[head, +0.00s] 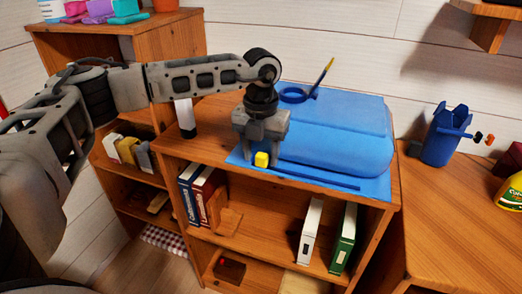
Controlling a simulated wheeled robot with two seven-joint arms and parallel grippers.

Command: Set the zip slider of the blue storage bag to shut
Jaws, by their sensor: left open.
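The blue storage bag (345,130) lies on the top of a wooden shelf unit, bulging at the back with a flat edge at the front. A darker blue zip strip (320,180) runs along that front edge. The yellow zip slider (262,159) is at the left end of the visible strip. My left gripper (261,150) points down right over the slider, fingers open around or just behind it. I cannot tell whether they touch it. The gripper hides the bag's left front part. My right gripper is out of view.
A white and black cylinder (185,118) stands left of the bag. A blue ring and a brush (322,76) show at the bag's back. A blue container (438,140) stands on the right-hand table. Books and binders (310,230) fill part of the shelf below.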

